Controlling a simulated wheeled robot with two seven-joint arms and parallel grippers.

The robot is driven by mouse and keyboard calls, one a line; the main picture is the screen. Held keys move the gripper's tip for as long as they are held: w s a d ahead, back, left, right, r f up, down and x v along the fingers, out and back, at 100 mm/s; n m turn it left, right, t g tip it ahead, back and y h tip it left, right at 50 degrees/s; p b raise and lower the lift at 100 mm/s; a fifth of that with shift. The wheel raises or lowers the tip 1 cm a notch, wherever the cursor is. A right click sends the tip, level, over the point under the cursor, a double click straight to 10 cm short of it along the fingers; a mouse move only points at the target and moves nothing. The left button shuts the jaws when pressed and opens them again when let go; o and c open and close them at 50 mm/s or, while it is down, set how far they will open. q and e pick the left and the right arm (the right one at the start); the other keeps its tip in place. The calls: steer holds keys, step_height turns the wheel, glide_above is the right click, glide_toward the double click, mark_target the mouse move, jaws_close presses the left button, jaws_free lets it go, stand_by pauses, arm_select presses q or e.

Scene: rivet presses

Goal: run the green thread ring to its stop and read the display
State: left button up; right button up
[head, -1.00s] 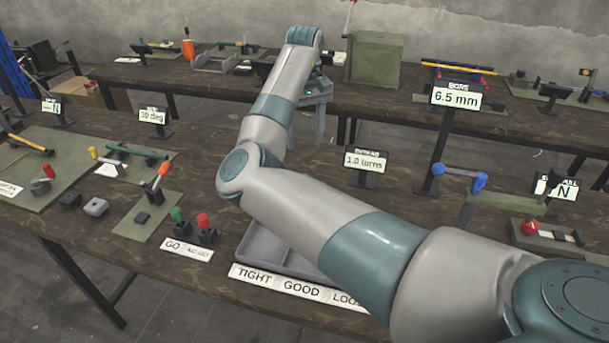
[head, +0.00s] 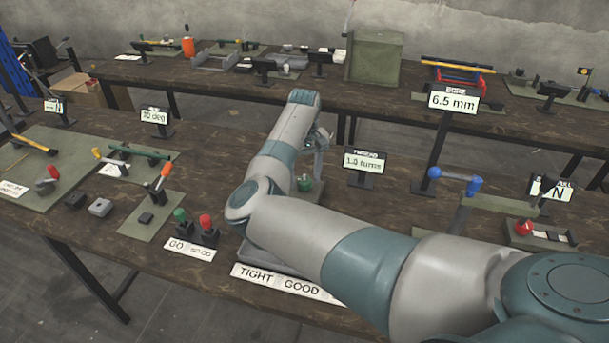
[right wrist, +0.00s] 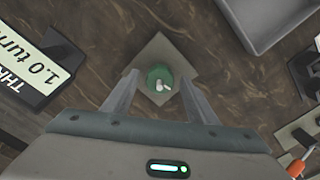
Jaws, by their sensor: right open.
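The green thread ring (head: 304,183) is on the table, just behind my right forearm and left of the thread display. In the right wrist view the green ring (right wrist: 158,72) sits on a small pale square plate (right wrist: 176,50), with a light stud showing at its middle. My right gripper (head: 321,142) is above the ring, pointing down. In the right wrist view my right gripper (right wrist: 160,78) is open, with one finger on each side of the ring; contact cannot be made out. The thread display (head: 364,162) reads 1.0 turns. My left gripper is not in view.
A grey tray (right wrist: 262,20) lies near the ring, mostly hidden by my arm in the head view. Green and red GO/NO-GO gauges (head: 205,222) stand front left. A display reading 6.5 mm (head: 453,101) stands on a post to the right.

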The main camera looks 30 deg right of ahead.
steer(key=shift+c, duration=0.4)
steer(key=c, duration=1)
